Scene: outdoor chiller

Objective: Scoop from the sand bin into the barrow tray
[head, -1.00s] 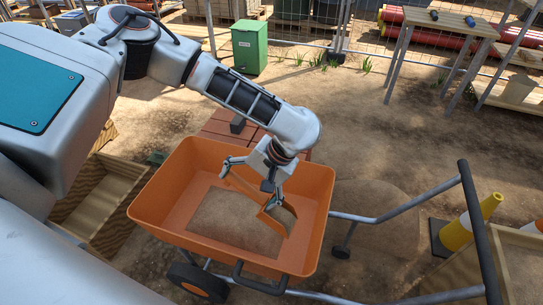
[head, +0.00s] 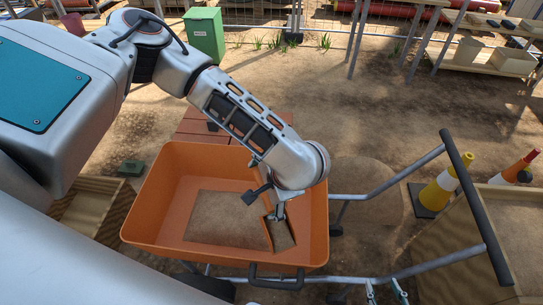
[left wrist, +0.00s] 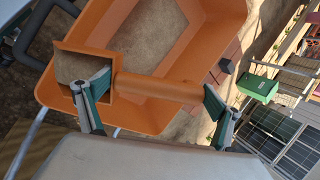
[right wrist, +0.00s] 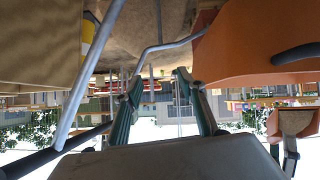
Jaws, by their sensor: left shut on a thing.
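The orange barrow tray (head: 180,215) stands in the middle of the head view, with a flat patch of sand (head: 225,218) on its floor. My left gripper (left wrist: 158,88) is shut on the handle of an orange scoop (left wrist: 150,86). The scoop (head: 268,232) is over the right part of the tray in the head view, and brown sand shows inside it. The left fingers are mostly hidden by the wrist in the head view. A wooden bin with sand (head: 470,225) is at the right edge. My right gripper (head: 386,292) is open and empty at the bottom, right of the tray.
The barrow's metal handles (head: 400,185) reach right towards the sand bin. Yellow (head: 440,190) and orange (head: 520,168) cones stand behind that bin. Another wooden box (head: 95,210) is left of the tray. A green box (head: 205,35) stands behind, with open ground to its right.

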